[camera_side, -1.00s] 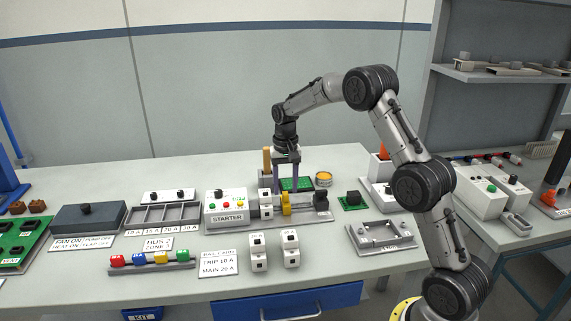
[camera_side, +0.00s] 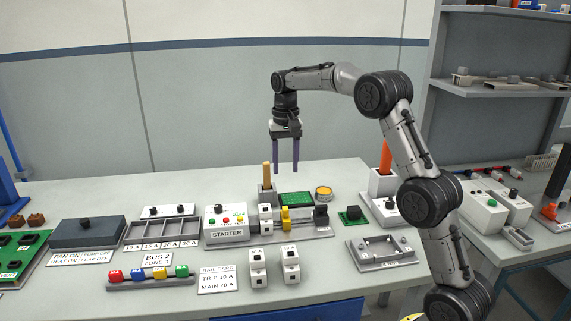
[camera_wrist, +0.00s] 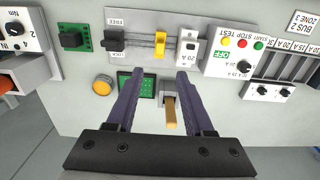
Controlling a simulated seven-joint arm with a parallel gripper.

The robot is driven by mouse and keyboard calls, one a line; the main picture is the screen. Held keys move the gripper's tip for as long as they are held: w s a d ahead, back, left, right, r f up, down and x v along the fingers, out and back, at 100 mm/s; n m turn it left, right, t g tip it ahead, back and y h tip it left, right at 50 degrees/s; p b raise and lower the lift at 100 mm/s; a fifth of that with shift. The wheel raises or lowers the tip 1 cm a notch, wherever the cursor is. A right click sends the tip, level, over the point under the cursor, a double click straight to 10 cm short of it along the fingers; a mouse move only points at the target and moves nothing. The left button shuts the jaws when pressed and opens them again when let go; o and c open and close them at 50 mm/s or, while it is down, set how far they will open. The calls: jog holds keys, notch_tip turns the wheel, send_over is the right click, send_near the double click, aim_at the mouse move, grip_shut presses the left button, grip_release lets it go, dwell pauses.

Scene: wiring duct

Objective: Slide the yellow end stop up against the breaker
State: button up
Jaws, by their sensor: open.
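The yellow end stop (camera_side: 286,217) sits on the rail to the right of the white breaker (camera_side: 265,219) in the side view. In the wrist view the end stop (camera_wrist: 160,48) is left of the breaker (camera_wrist: 188,46), and a short stretch of rail shows between them, so they look apart. My gripper (camera_side: 285,172) is raised above the rail, fingers pointing down, open and empty. In the wrist view its two dark fingers (camera_wrist: 158,78) are spread, with nothing between the tips.
A black block (camera_side: 320,216) stands at the rail's right end and the starter box (camera_side: 228,222) at its left. Behind the rail are an upright wooden handle (camera_side: 267,174), a green board (camera_side: 296,199) and a yellow button (camera_side: 324,192). Two loose breakers (camera_side: 274,267) stand in front.

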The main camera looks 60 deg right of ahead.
jog(key=shift+a, duration=0.1)
jog(key=c, duration=0.5)
jog(key=a+f+m+y, duration=0.2)
jog(key=m, duration=0.1)
jog(key=shift+w+a, duration=0.15)
jog(key=shift+a, duration=0.2)
grip_shut()
jog(key=s+d+f+m+t+y, duration=0.25)
jog(key=s+d+m, duration=0.25)
jog(key=d+m, duration=0.25)
jog(key=s+d+f+m+t+y, duration=0.2)
jog(key=s+d+f+m+t, duration=0.15)
jog(key=s+d+m, duration=0.35)
send_near(298, 221)
jog(key=shift+w+a+f+m, duration=0.2)
jog(key=shift+w+a, duration=0.25)
jog(key=shift+a, duration=0.15)
jog(key=shift+w+a+f+m, duration=0.1)
jog(key=shift+w+a+f, duration=0.15)
jog(key=shift+w+a, duration=1.3)
jog(key=shift+a, duration=0.15)
jog(key=shift+w+a, duration=0.3)
jog(key=shift+w, duration=0.05)
